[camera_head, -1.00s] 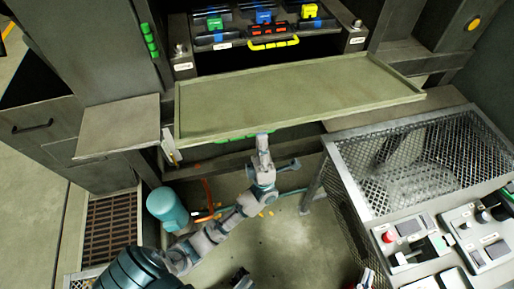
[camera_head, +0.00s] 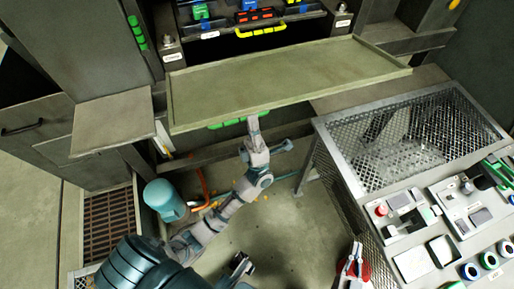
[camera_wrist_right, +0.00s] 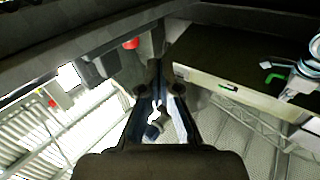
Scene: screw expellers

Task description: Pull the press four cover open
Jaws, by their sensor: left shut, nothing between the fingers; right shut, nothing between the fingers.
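The cover (camera_head: 285,82) is a wide, flat olive panel with a raised rim. It lies lowered, nearly level, in front of the press opening in the head view. A green handle (camera_head: 225,123) shows along its front edge. My left gripper (camera_head: 253,122) is shut and empty at this front edge, just right of the visible part of the handle. I cannot tell whether it touches the cover. My right gripper (camera_head: 356,250) is low in the head view, away from the cover. In the right wrist view its fingers (camera_wrist_right: 161,75) are shut with nothing between them.
A mesh-topped bench (camera_head: 410,145) with a control panel (camera_head: 425,225) stands at right. A teal cylinder (camera_head: 165,200) stands left of my left arm. Coloured handles (camera_head: 260,32) show inside the press. A side plate (camera_head: 112,122) juts out left of the cover.

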